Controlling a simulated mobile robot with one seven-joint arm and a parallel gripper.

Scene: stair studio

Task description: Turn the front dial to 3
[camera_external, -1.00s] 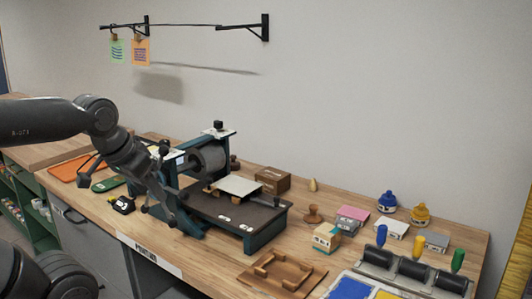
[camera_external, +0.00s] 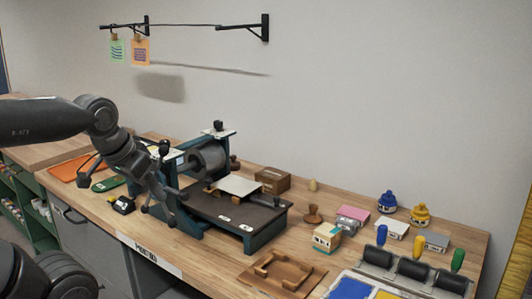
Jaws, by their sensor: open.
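The press (camera_external: 257,243) stands on the wooden bench, with a teal frame, a grey roller (camera_external: 209,159) and a dark flat bed (camera_external: 232,211). A white plate (camera_external: 236,186) lies on the bed. My gripper (camera_external: 160,205) is open at the press's near left side, close to its frame. The arm and gripper cover that side of the press. I cannot make out the front dial or its numbers. Whether the gripper touches anything there is too small to tell.
A small black and yellow object (camera_external: 123,205) lies left of the gripper. A brown box (camera_external: 273,180) is behind the press.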

